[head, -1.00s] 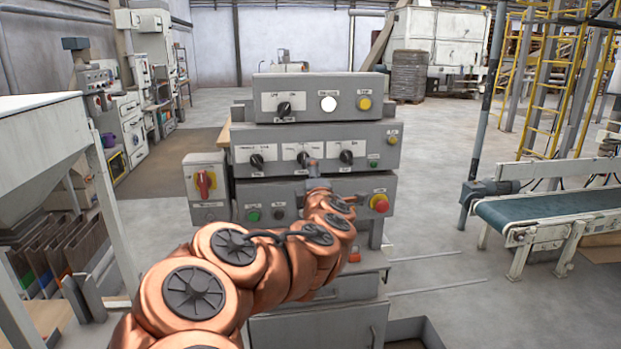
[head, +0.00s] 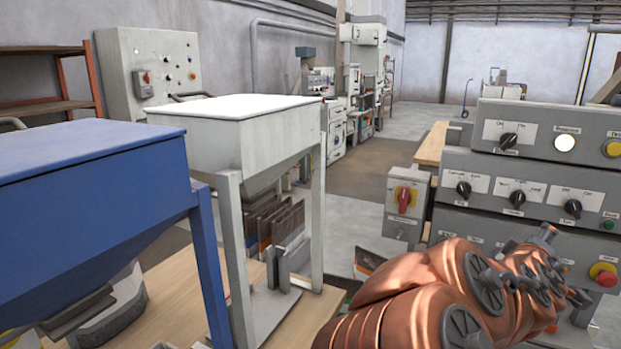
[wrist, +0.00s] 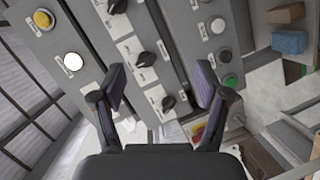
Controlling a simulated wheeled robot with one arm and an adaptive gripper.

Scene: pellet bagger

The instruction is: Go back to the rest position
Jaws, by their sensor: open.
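My gripper (wrist: 160,92) is open and empty in the wrist view, its two dark fingers spread apart. The grey control panel (wrist: 130,45) with knobs and buttons lies beyond the fingers, tilted in that view. I cannot tell the exact gap between them. In the head view my copper arm reaches in from the lower right toward the same control panel (head: 527,165). The gripper's fingers cannot be made out there. A red and yellow rotary switch (head: 404,199) sits on a grey box at the panel's left side.
A blue hopper (head: 90,190) and a white hopper (head: 240,135) on legs stand at the left. Several upright boards (head: 275,228) stand behind the white hopper's legs. A wall cabinet (head: 150,70) with buttons is at the back left. Open floor (head: 405,122) shows farther back.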

